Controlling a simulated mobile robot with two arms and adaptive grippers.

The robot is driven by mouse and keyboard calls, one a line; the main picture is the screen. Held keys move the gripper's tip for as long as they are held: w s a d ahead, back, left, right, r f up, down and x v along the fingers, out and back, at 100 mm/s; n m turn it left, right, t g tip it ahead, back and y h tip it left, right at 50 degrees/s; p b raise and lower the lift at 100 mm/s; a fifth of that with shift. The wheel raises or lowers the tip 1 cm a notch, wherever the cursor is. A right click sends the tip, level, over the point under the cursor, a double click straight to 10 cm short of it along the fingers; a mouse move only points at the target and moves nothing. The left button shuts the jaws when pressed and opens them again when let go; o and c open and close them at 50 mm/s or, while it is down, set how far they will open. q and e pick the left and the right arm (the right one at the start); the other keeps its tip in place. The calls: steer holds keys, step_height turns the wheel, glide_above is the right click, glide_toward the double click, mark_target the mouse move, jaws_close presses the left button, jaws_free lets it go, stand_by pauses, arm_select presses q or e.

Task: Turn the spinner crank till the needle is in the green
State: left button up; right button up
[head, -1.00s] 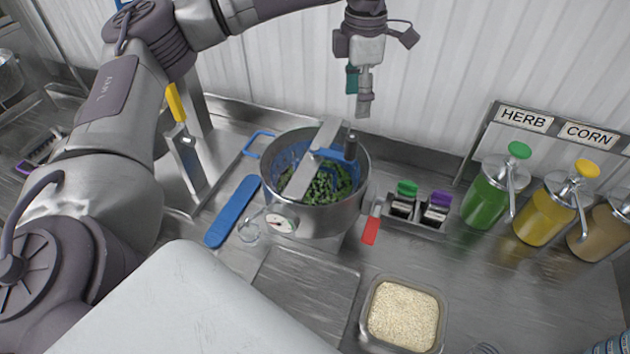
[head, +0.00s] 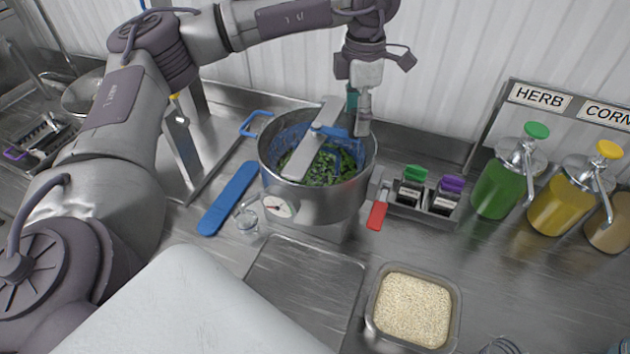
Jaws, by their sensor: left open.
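The salad spinner (head: 318,205) is a round steel pot with a blue basket of leafy greens inside. A flat metal bar (head: 312,150) crosses its top, with a blue hub near the middle. The round dial (head: 278,206) is on the pot's front left; its needle and coloured zones are too small to read. My left gripper (head: 363,122) points down at the pot's back right rim, where the dark crank knob stood. It is open, and its fingers hide the knob. I cannot tell whether they touch it. My right gripper is not in view.
A red handle (head: 377,214) sticks out at the pot's right. A blue paddle (head: 229,198) and small glass (head: 247,220) lie left. A rice pan (head: 412,312) stands front right. Shakers (head: 411,186) and the herb bottle (head: 507,180) stand right. An empty tray (head: 305,285) lies in front.

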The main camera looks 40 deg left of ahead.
arm_select(q)
steer(key=shift+f, duration=0.2)
stand_by(0.3)
steer(key=shift+f+b, duration=0.4)
steer(key=shift+b, duration=0.05)
steer(key=shift+f+b, duration=0.75)
steer(key=shift+f, duration=0.2)
steer(key=shift+r, duration=0.1)
steer(key=shift+r, duration=0.35)
steer(key=c, duration=1.1)
